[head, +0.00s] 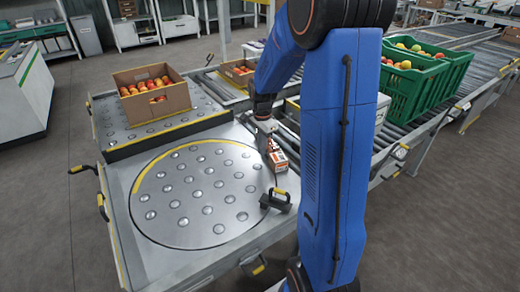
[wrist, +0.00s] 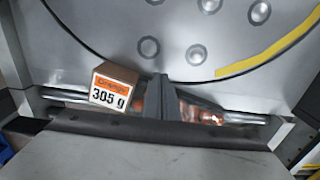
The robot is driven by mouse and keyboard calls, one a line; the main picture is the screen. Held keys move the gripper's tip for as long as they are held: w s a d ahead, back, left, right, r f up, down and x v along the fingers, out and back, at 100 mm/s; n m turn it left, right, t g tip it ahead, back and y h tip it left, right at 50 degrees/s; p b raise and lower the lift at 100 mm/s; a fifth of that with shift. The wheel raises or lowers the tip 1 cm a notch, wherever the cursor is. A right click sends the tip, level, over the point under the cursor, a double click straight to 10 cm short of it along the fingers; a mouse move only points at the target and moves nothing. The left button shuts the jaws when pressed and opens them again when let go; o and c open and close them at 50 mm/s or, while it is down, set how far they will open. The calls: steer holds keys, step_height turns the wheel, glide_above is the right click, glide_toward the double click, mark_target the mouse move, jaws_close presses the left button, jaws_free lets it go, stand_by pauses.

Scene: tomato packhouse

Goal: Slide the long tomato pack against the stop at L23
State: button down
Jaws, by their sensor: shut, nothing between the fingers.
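A small pack with an orange and white label (head: 278,159) sits by the right edge of the round ball plate in the head view. I cannot tell whether both parts are one long pack. My gripper (head: 267,144) is shut, fingers pointing down at the pack; in the wrist view the dark fingers (wrist: 163,92) stand in front of its middle, hiding part of it. Whether they touch it is unclear. No L23 mark is readable.
A ball-studded round plate (head: 198,232) fills the near table. A black block with a yellow-tipped handle (head: 277,201) sits on its right side. A cardboard box of tomatoes (head: 152,105) stands behind. A green crate (head: 424,82) stands on the roller conveyor at right.

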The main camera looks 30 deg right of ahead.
steer(key=d, duration=2.3)
steer(key=shift+w, duration=0.35)
